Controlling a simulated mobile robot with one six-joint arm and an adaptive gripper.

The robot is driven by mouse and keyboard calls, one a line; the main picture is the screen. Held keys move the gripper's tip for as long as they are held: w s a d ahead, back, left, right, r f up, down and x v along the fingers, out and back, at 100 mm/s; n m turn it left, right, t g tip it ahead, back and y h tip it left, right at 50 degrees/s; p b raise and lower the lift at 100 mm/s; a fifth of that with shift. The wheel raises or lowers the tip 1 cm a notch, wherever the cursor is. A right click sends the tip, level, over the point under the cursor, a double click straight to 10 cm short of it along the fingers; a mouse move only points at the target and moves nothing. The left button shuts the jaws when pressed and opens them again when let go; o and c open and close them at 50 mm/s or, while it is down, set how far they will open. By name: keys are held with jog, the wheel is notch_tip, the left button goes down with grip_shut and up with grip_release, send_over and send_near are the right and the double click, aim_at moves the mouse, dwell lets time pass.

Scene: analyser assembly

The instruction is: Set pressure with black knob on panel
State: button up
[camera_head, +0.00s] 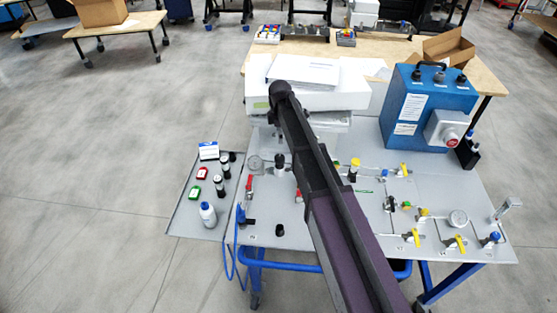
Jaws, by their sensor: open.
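The grey panel (330,258) carries valves, gauges and fittings. A black knob (281,160) stands at its upper left, partly beside my arm, close to a round pressure gauge (255,163). The gauge reading is too small to tell. Another black cap-like part (280,230) sits lower on the left side. A second round gauge (458,218) is at the right. My arm crosses the middle of the panel and hides part of it. I cannot make out my gripper or its fingers.
Red-handled valves (249,187) and yellow-handled valves (412,237) stand up from the panel. A side shelf (185,222) holds a bottle (208,215) and small containers. A blue box (425,110) stands at the back right, and white boxes (325,97) behind the arm. Floor at left is clear.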

aim_at(280, 157)
jog(key=shift+f+b, duration=5.6)
jog(key=shift+f, duration=0.25)
jog(key=c, duration=1.1)
